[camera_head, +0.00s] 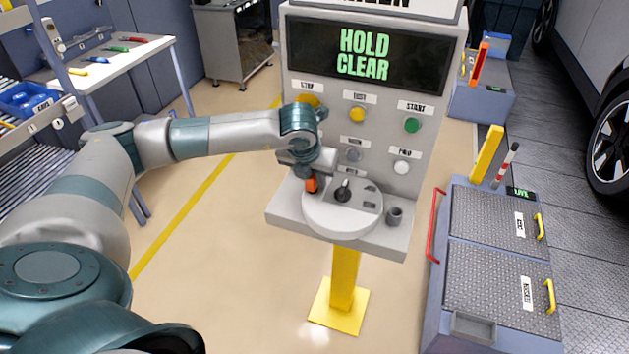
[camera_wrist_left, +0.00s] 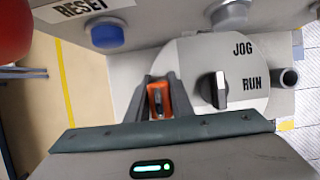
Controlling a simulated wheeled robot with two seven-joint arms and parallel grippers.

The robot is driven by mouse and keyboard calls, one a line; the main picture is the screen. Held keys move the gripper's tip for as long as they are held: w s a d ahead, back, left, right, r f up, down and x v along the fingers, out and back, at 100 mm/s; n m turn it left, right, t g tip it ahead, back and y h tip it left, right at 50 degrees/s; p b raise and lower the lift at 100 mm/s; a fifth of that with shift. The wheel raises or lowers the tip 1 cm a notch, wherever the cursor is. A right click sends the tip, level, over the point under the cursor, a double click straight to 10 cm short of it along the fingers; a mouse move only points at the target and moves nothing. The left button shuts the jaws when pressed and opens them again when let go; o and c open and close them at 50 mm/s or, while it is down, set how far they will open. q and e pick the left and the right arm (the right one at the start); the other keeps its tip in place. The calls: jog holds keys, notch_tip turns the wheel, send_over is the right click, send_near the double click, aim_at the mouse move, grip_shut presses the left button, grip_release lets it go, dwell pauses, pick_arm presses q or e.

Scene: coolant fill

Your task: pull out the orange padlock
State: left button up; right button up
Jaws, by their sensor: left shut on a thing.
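The orange padlock (camera_head: 311,184) is at the left side of the round selector plate (camera_head: 335,222) on the control panel's shelf. It also shows in the left wrist view (camera_wrist_left: 166,90), between my fingers. My left gripper (camera_head: 308,180) is shut on the padlock, one finger on each side of it. The arm hides part of the padlock in the head view. A black selector knob (camera_wrist_left: 215,90) stands just right of the padlock, with JOG and RUN printed beside it. My right gripper is not in view.
The grey control panel (camera_head: 376,100) rises behind the shelf and has several buttons and a screen reading HOLD CLEAR. A small cup (camera_head: 395,215) stands right of the plate. A blue-grey cabinet (camera_head: 497,240) with a red rail is at the right.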

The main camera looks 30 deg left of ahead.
pick_arm(q)
jog(key=shift+r+p, duration=0.7)
jog(key=shift+r, duration=1.6)
